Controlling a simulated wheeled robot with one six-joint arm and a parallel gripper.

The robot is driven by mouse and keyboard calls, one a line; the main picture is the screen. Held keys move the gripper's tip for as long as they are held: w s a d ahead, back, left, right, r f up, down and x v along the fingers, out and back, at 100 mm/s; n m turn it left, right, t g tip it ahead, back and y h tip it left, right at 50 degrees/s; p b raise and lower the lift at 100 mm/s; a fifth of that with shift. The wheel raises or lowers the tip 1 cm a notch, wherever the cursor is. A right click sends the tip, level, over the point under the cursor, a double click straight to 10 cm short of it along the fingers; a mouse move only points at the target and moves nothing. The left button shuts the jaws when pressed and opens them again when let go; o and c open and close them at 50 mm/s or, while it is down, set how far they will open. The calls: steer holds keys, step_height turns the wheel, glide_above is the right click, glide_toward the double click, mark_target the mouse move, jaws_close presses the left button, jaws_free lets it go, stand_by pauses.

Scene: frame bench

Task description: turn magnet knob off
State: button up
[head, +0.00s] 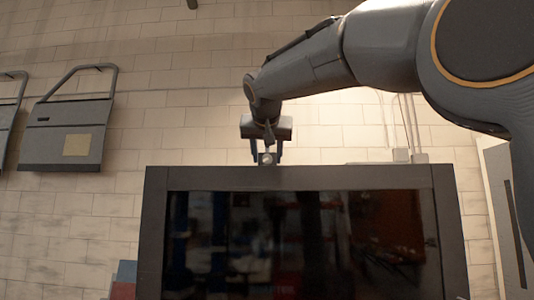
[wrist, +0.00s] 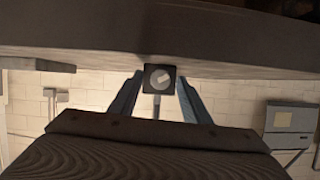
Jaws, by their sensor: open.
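The magnet knob (wrist: 160,79) shows in the wrist view as a small pale round dial with a slanted bar, on a dark square block with a thin grey stem. It also shows small in the head view (head: 267,158), at the top edge of the dark framed panel (head: 300,178). My gripper (head: 266,152) reaches down over it with its two blue fingers apart. In the wrist view, one finger stands on each side of the knob, and the jaws are open. I cannot tell whether either finger touches it. The knob's on and off marks are too small to read.
The panel's dark glossy front (head: 300,250) fills the lower middle of the head view. A grey vehicle door (head: 65,130) hangs on the brick wall at left. Pale boxes (head: 410,156) sit behind the panel at right. A red and blue object (head: 124,280) stands at lower left.

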steer(key=c, duration=1)
steer(key=shift+a+n+h, duration=0.15)
steer(key=shift+n+h, duration=0.15)
steer(key=shift+n, duration=0.1)
steer(key=shift+c, duration=0.2)
steer(key=shift+n+h, duration=0.8)
steer(key=shift+n, duration=0.3)
steer(key=o, duration=1)
steer(key=shift+o, duration=0.2)
